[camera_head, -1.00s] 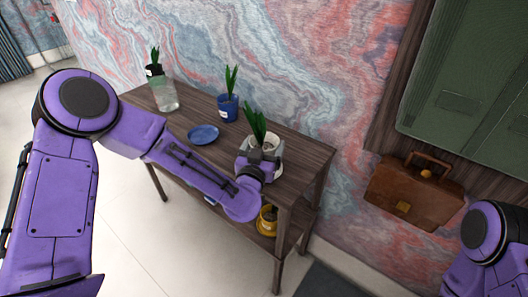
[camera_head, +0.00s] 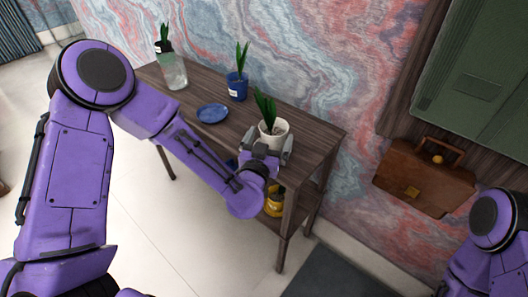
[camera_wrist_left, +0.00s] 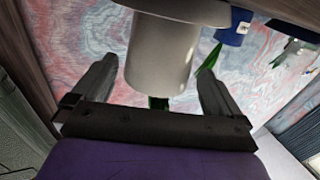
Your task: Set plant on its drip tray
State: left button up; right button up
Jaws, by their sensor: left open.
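A green plant in a white pot (camera_head: 272,138) stands upright near the right end of the wooden table. My left gripper (camera_head: 266,148) is open at the pot's near side, its fingers spread to either side. In the left wrist view, which looks upside down, the white pot (camera_wrist_left: 160,55) shows between the open fingers, with leaves partly hidden below. A wider pale disc (camera_wrist_left: 185,10) shows at the pot's base there. A blue saucer (camera_head: 212,114) lies empty on the table, left of the white pot. My right gripper is out of view.
A plant in a blue pot (camera_head: 237,88) stands behind the saucer. Another plant stands at a clear glass container (camera_head: 174,72) on the left end. A yellow pot (camera_head: 274,203) sits on the lower shelf. A brown briefcase (camera_head: 425,178) is at the right.

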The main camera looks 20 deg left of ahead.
pick_arm(q)
jog(key=s, duration=0.9)
jog(key=s+a+f+n+g, duration=0.1)
jog(key=s+a+f+g, duration=0.2)
jog(key=f, duration=0.5)
jog(key=s+a+f+n+g, duration=0.1)
jog(key=s+a+f+g, duration=0.2)
jog(key=f, duration=0.5)
jog(key=s+a+f+n+g, duration=0.1)
jog(key=s+f+g, duration=0.2)
jog(key=s+f, duration=0.3)
jog(key=s+a+f+n+g+y, duration=0.2)
jog(key=s+a+f+g, duration=0.3)
jog(key=s+f, duration=0.4)
jog(key=s+a+n, duration=0.1)
jog(key=s, duration=0.2)
jog(key=shift+s+a+g, duration=0.2)
jog(key=shift+g, duration=0.2)
